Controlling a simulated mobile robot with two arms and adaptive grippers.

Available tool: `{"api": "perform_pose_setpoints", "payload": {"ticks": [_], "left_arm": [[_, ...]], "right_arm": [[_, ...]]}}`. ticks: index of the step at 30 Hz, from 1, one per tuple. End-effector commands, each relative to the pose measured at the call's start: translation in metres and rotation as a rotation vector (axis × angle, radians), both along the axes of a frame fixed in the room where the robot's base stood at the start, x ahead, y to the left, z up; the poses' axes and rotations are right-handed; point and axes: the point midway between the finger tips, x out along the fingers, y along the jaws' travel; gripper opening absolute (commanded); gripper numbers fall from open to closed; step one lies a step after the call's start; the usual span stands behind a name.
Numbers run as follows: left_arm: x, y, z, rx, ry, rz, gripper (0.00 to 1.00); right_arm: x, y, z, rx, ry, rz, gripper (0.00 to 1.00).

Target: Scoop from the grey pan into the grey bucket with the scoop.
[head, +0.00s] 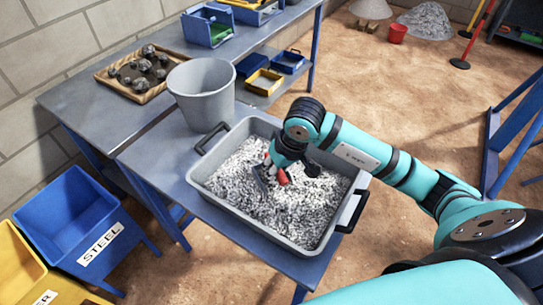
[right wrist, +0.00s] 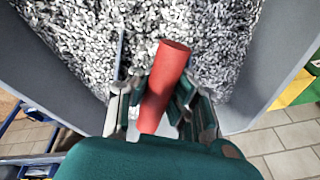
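The grey pan (head: 213,189) stands on the near table and is full of pale grey gravel (head: 300,215). My right gripper (head: 275,172) is low over the middle of the pan. It is closed around the red handle of the scoop (right wrist: 166,80), which shows between the fingers (right wrist: 163,112) in the right wrist view. A grey part of the scoop (head: 260,180) shows at the gravel; how deep it sits is hard to tell. The grey bucket (head: 203,100) stands upright just behind the pan at left; its visible inner wall is bare. My left gripper is out of view.
A wooden tray (head: 112,88) of dark rocks lies on the back table. Blue and yellow bins (head: 265,80) sit beyond the bucket. A blue STEEL bin (head: 68,215) stands at left. The dirt floor at right is mostly open, with a blue frame (head: 500,140).

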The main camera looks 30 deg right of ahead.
Motion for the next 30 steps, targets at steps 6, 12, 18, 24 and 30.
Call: {"api": "perform_pose_setpoints", "payload": {"ticks": [6, 12, 18, 24, 30], "left_arm": [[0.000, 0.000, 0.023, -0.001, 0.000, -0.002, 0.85], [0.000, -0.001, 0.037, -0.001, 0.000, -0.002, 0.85], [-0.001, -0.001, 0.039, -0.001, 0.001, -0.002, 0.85], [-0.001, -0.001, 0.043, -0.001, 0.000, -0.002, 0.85], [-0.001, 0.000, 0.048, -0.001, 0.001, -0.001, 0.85]], "right_arm": [[-0.007, 0.000, 0.006, 0.001, 0.086, -0.002, 0.00], [-0.006, 0.000, 0.014, -0.003, 0.275, -0.003, 0.00], [-0.005, 0.000, 0.026, -0.003, 0.361, 0.000, 0.00], [0.000, 0.000, 0.048, -0.003, 0.350, -0.001, 0.00], [0.004, 0.000, 0.069, -0.003, 0.343, -0.001, 0.00]]}}
